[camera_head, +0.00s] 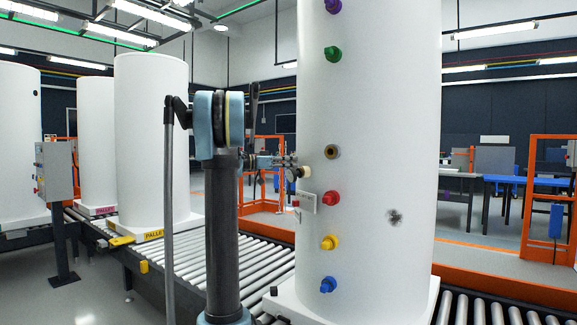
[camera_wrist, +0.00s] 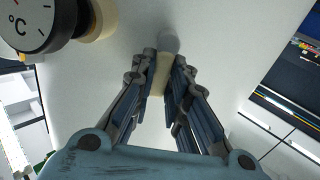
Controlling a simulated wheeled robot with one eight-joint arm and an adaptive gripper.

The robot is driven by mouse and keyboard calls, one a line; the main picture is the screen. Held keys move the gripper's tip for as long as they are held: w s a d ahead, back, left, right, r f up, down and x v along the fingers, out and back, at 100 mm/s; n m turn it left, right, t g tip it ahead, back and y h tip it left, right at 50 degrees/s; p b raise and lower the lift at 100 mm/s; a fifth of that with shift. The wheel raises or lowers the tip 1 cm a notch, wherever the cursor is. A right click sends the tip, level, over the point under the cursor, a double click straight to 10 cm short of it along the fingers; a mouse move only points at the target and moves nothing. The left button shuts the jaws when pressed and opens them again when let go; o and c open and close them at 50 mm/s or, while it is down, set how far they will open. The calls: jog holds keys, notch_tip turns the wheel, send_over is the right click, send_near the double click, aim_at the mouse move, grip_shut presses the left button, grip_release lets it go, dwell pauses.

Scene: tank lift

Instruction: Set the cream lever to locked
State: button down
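The cream lever (camera_wrist: 161,78) runs between my gripper's fingers in the wrist view, with a grey rounded end (camera_wrist: 168,43) just beyond the fingertips. My gripper (camera_wrist: 165,68) has a narrow gap that the lever fills, so the fingers look shut on it from both sides. In the head view my gripper (camera_head: 291,166) reaches from the left to the side of the white tank (camera_head: 368,120). A small cream piece (camera_head: 305,171) shows at its fingertips there. The lever's markings are not visible, and its lower part is partly hidden by the fingers.
A dial gauge marked °C (camera_wrist: 28,22) is close to the left of the fingers. The tank also carries a red fitting (camera_head: 331,198), a yellow one (camera_head: 329,242), a blue one (camera_head: 328,285) and a green one (camera_head: 332,54). A roller conveyor (camera_head: 180,255) runs below.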

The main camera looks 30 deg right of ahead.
jog(key=shift+w, duration=0.15)
jog(key=n, duration=0.2)
jog(key=shift+w+d+n, duration=0.1)
jog(key=shift+w+n, duration=0.3)
jog(key=shift+w+d+f+n, duration=0.1)
jog(key=shift+w+f+n, duration=0.25)
jog(key=shift+n, duration=1.3)
jog(key=shift+w+d+f+n, duration=0.1)
jog(key=shift+w+f+n, duration=0.3)
jog(key=shift+n, duration=1.2)
jog(key=shift+w+d+f+n, duration=0.1)
jog(key=shift+w+f+n, duration=0.25)
jog(key=shift+n, duration=1.3)
jog(key=c, duration=1.6)
grip_release()
jog(key=shift+o, duration=0.2)
